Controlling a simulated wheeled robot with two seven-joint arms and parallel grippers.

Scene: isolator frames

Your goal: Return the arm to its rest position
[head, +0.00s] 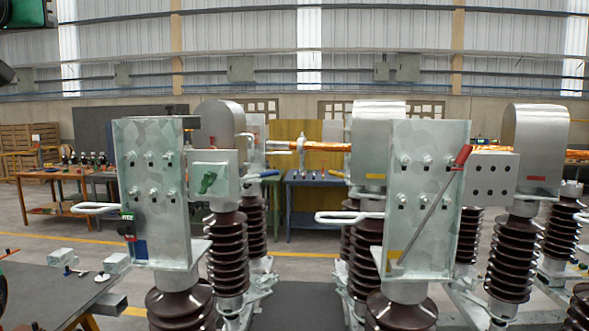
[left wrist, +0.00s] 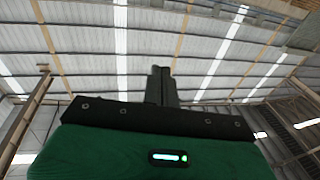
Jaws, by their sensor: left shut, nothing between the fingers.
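My left gripper (left wrist: 161,72) shows in the left wrist view with its dark fingers together and nothing between them. It points up toward the roof, clear of any object. Its green housing with a lit indicator fills the bottom of that view. In the head view a green and black part of my left arm shows at the top left corner, cut off by the edge. My right gripper is not in view.
Two isolator frames with metal plates, the left one (head: 150,190) and the right one (head: 428,185), stand ahead on brown ribbed insulators (head: 227,255). A red-handled lever (head: 430,220) leans across the right plate. A dark table (head: 50,295) is at lower left. Workbenches (head: 65,175) stand behind.

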